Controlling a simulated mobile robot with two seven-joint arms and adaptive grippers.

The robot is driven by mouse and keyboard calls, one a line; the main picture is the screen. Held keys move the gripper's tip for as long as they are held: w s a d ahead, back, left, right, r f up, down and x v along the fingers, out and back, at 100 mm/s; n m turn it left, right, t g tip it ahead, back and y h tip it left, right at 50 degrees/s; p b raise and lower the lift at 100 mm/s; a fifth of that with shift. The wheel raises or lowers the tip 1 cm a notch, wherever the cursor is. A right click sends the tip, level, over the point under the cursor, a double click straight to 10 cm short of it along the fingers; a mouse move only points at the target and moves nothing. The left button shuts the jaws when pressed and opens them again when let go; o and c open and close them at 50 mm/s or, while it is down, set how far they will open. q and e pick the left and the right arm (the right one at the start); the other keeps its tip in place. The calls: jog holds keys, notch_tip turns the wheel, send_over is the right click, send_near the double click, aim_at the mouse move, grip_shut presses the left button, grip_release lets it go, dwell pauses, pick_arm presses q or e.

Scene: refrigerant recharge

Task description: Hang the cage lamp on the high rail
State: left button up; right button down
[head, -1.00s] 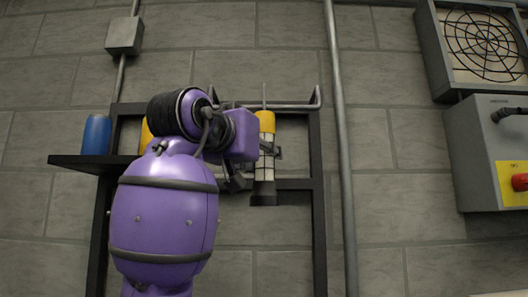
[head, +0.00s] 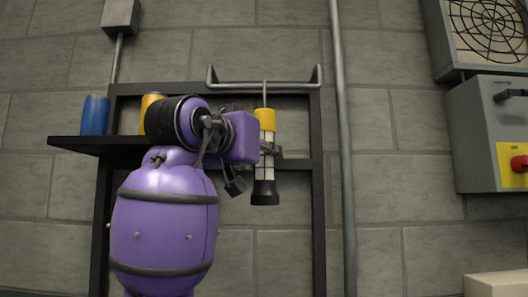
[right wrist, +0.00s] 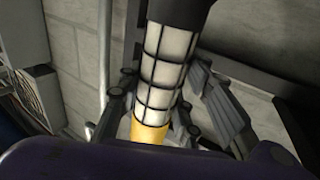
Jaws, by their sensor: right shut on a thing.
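The cage lamp (head: 265,143) hangs upright in the head view, with a yellow top, a white caged body and a black lower end. A thin stem rises from its top to the high rail (head: 225,85), a grey bar on the black frame. I cannot tell whether its hook is over the bar or just in front. My right gripper (head: 268,151) is shut around the caged body. In the right wrist view the fingers (right wrist: 158,112) lie on both sides of the lamp (right wrist: 166,62), near its yellow part. My left gripper is not in view.
A black shelf (head: 75,144) on the left holds a blue can (head: 95,115) and a yellow can (head: 149,104). A vertical pipe (head: 343,150) runs just right of the frame. A grey box with a red knob (head: 519,164) is on the right wall.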

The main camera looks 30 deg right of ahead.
jog(key=c, duration=1.2)
grip_release()
jog(key=shift+o, duration=0.2)
jog(key=v, duration=1.2)
jog(key=shift+a, duration=0.1)
